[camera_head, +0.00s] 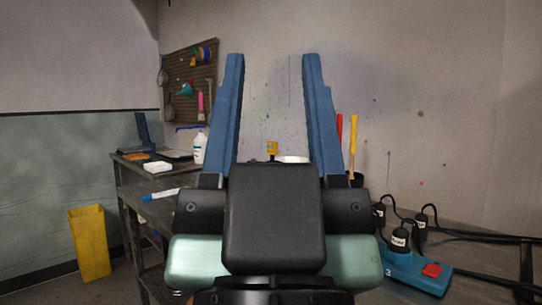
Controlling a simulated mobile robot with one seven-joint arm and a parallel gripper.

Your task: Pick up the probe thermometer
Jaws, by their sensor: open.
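My gripper (273,60) fills the middle of the head view, with its two blue fingers pointing up, spread wide apart and nothing between them. A small yellow item (272,148) shows between the fingers in the distance, beside a white rim (293,159); it may be the head of the probe thermometer, but it is too small to be sure. A white stick-like item with a blue end (161,195) lies near the bench's left edge, and I cannot tell what it is. My gripper hides much of the bench.
A blue power strip (413,273) with black plugs and cables lies at right. Red and yellow handles (354,134) stand up behind the right finger. A white bottle (199,148) stands at left. A yellow bin (90,243) is on the floor. A pegboard (190,75) hangs behind.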

